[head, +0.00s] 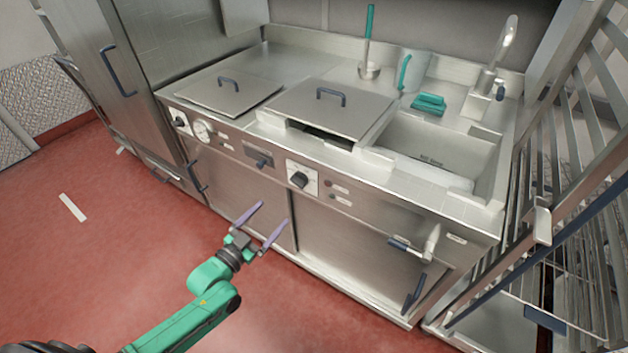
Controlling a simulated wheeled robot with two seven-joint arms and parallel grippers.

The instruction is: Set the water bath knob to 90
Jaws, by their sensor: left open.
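The steel kitchen unit (350,215) has two dark knobs on white dial plates along its front. The larger-looking knob (299,180) sits near the middle, below the right lid. The other knob (180,120) is at the left end, beside a round gauge (203,130). I cannot tell which is the water bath knob, and the dial numbers are too small to read. My left gripper (273,213) is open and empty, its purple fingers spread in front of the cabinet doors, lower and left of the middle knob and apart from it. My right gripper is out of view.
Two flat lids, left (228,94) and right (331,110), cover the wells. A sink (440,150) with a faucet (490,70) is at the right. A drain tap (428,245) juts from the front. A wire rack (570,210) stands at the right.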

